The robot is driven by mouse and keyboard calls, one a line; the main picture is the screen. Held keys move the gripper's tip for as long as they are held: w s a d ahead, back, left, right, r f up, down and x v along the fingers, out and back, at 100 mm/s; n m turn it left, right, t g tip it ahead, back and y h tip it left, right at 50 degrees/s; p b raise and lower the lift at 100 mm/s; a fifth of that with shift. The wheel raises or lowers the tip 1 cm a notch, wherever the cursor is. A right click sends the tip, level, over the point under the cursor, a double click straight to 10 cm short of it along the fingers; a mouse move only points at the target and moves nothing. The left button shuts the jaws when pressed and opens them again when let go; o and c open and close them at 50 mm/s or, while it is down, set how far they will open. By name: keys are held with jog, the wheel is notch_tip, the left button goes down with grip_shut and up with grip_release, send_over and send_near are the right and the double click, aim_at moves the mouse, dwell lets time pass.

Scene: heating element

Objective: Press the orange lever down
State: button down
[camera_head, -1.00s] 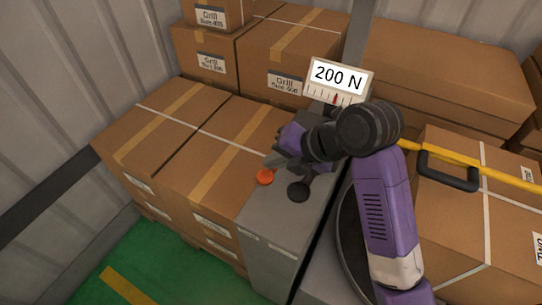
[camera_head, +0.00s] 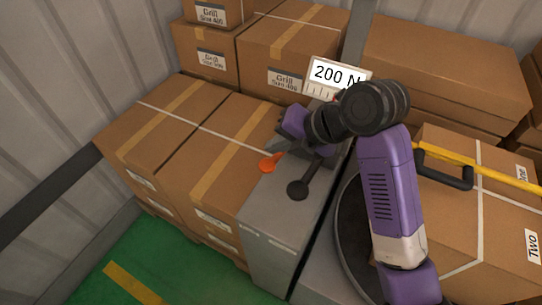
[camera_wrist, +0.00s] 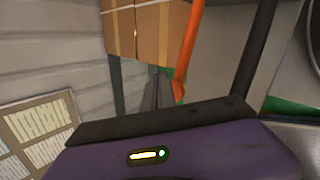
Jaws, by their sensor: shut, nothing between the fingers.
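The orange lever has a rounded orange knob (camera_head: 268,164), left of a black-knobbed lever (camera_head: 297,190) on a grey metal cabinet (camera_head: 275,225). In the wrist view the orange shaft (camera_wrist: 190,40) runs down just right of my gripper's fingers (camera_wrist: 157,95). My gripper (camera_head: 287,160) is shut and empty, close beside the orange lever's shaft on its right in the head view. Whether the fingers touch the shaft I cannot tell. My wrist and arm hide the levers' bases.
A gauge sign reading 200 N (camera_head: 337,74) stands behind my wrist, its right end covered. Cardboard boxes (camera_head: 235,125) stand left of and behind the cabinet. Green floor (camera_head: 165,265) is open at the front left.

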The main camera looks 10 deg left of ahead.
jog(key=shift+r, duration=0.1)
jog(key=r, duration=0.1)
jog(key=w+r+p, duration=0.1)
jog(key=r, duration=0.1)
jog(key=r+p, duration=0.1)
jog(key=shift+w+d+r, duration=0.3)
dwell(0.8)
